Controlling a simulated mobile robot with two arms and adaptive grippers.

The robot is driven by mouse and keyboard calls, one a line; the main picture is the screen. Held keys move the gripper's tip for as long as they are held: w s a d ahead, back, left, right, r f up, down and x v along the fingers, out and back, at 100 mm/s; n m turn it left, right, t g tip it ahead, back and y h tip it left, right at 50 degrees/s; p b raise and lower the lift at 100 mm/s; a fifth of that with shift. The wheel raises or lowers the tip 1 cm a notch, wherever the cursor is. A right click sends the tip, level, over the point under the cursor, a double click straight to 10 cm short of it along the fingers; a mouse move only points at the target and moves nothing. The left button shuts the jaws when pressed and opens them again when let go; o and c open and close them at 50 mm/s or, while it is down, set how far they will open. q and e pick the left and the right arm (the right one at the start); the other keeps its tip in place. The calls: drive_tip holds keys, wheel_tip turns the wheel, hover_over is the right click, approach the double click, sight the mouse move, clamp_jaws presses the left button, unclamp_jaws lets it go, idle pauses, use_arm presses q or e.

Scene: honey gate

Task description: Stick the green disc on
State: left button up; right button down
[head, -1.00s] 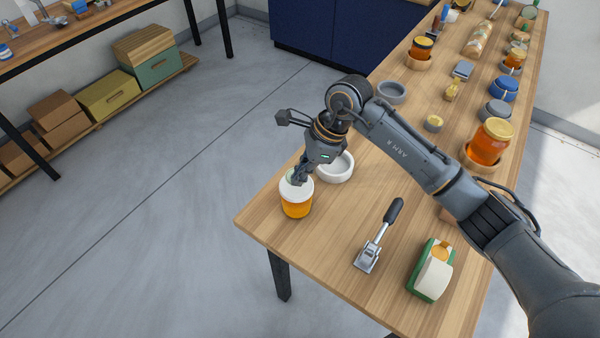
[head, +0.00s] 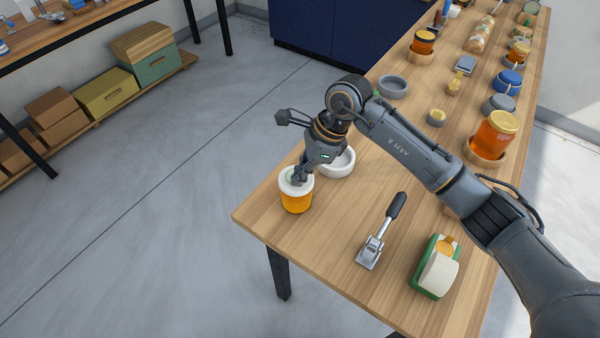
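A tub with an orange body (head: 297,202) and a white lid stands upright at the near left corner of the wooden table (head: 325,225). A pale green patch (head: 290,175), which looks like the green disc, shows at the lid's top beside my fingers and is partly hidden. My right gripper (head: 298,181) points down at the lid, its fingertips at or just above the top. Whether they touch it, are closed, or still hold the disc is too small to tell. My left gripper is not in view.
A white ring-shaped dish (head: 337,162) stands close behind the tub, partly behind my gripper. A metal tool with a black handle (head: 382,232) and a green and cream dispenser (head: 437,268) lie to the right. Jars, including a large honey jar (head: 497,134), line the far side.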

drive_tip(key=shift+f+b, duration=0.45)
idle(0.6)
drive_tip(key=c, duration=1.6)
unclamp_jaws()
drive_tip(key=v, duration=1.2)
